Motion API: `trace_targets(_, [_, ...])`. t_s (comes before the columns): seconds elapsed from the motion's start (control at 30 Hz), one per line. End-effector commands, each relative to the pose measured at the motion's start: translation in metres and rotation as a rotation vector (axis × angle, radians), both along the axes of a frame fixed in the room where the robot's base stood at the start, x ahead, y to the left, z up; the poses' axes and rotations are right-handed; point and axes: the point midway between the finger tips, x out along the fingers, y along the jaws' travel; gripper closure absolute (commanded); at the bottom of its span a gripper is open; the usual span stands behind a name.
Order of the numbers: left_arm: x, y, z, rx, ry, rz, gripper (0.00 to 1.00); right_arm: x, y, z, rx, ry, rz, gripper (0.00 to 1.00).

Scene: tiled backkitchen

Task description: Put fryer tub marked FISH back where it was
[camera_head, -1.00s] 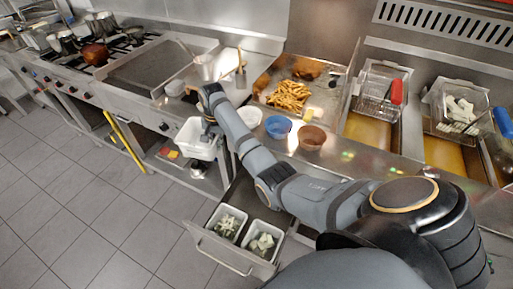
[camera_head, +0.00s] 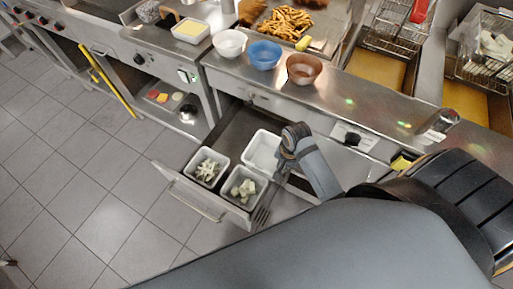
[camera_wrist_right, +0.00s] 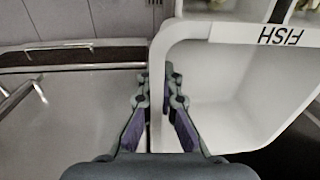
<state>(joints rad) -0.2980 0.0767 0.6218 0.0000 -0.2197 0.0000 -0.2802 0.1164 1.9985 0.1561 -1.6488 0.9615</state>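The white tub marked FISH (camera_wrist_right: 250,85) looks empty inside. In the head view the FISH tub (camera_head: 262,152) is at the open drawer (camera_head: 235,130), behind two filled tubs. Whether its base rests on the drawer floor is hidden. My right gripper (camera_wrist_right: 157,75) has one finger on each side of the tub's wall, close against it. In the head view my right gripper (camera_head: 286,158) is at the tub's right side. My left gripper is not in view.
Two white tubs with pale pieces, a left one (camera_head: 207,167) and a right one (camera_head: 243,188), stand in the drawer's front. A white bowl (camera_head: 229,43), blue bowl (camera_head: 264,54) and brown bowl (camera_head: 304,68) stand on the counter above. The floor (camera_head: 85,190) at left is clear.

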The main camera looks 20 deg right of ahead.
Motion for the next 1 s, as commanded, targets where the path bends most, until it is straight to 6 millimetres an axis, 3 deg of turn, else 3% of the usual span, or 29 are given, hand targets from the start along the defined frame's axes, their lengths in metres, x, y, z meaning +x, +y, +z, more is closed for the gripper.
trace_targets(0.13, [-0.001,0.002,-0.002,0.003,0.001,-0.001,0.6,0.013,0.002,-0.005,0.003,-0.002,-0.002,1.0])
trace_targets(0.27, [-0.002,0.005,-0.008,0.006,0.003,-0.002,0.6,0.048,0.008,-0.021,0.003,-0.002,-0.001,1.0])
trace_targets(0.43, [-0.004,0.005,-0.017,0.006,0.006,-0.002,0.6,0.096,0.016,-0.044,0.002,-0.001,0.0,1.0])
trace_targets(0.6, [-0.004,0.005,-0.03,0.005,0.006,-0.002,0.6,0.123,0.02,-0.081,0.001,0.001,0.0,1.0])
trace_targets(0.9, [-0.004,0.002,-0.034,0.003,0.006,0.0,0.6,0.136,0.022,-0.096,0.0,0.001,0.0,1.0])
trace_targets(1.0, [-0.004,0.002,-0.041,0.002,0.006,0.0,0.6,0.139,0.022,-0.112,0.001,0.004,0.0,1.0])
